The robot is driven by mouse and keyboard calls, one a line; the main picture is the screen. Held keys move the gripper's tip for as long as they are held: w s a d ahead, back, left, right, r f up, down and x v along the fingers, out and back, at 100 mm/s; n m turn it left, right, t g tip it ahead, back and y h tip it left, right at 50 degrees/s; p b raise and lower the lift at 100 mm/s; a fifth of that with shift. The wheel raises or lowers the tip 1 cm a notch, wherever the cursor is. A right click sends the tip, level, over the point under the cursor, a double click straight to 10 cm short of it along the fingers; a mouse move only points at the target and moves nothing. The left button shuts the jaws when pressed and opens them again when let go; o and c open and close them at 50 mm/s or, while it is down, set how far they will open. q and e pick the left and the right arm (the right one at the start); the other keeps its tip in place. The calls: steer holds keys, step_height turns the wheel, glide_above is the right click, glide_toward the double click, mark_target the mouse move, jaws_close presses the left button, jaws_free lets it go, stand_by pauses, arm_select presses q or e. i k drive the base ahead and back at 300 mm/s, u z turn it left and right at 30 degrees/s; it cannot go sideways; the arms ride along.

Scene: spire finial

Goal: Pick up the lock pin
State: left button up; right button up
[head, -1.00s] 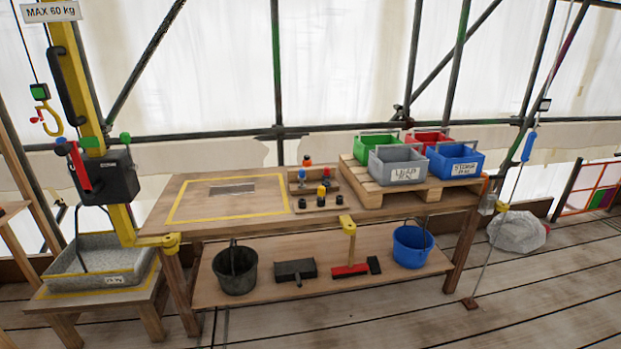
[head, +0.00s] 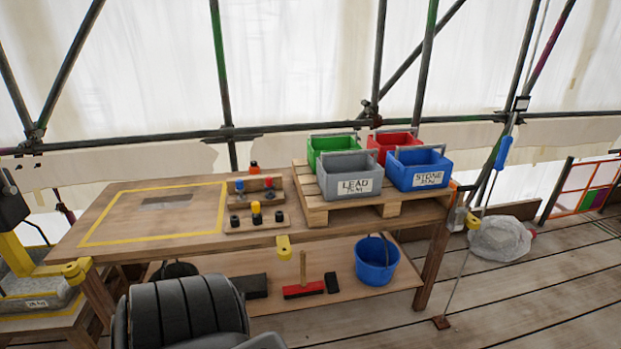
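I cannot single out the lock pin with certainty. A small wooden rack (head: 262,222) on the workbench (head: 150,215) holds several small parts. They include a blue-topped piece (head: 239,186), a red-topped piece (head: 268,183) and a yellow-topped piece (head: 256,208) between black round pieces. An orange-topped item (head: 254,167) stands just behind the rack. Neither gripper shows. A dark ribbed part, likely of my own arm, rises at the bottom left of centre, and it hides part of the lower shelf.
A pallet (head: 316,211) on the bench's right bears a grey LEAD crate (head: 350,172), a blue STONE crate (head: 418,166), a green crate and a red crate. A blue bucket (head: 376,265) and red brush (head: 304,290) are on the lower shelf.

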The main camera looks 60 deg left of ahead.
mark_target(239, 182)
steer(key=i, duration=1.05)
steer(key=u, duration=0.75)
steer(key=i, duration=0.7)
steer(key=u, duration=0.8)
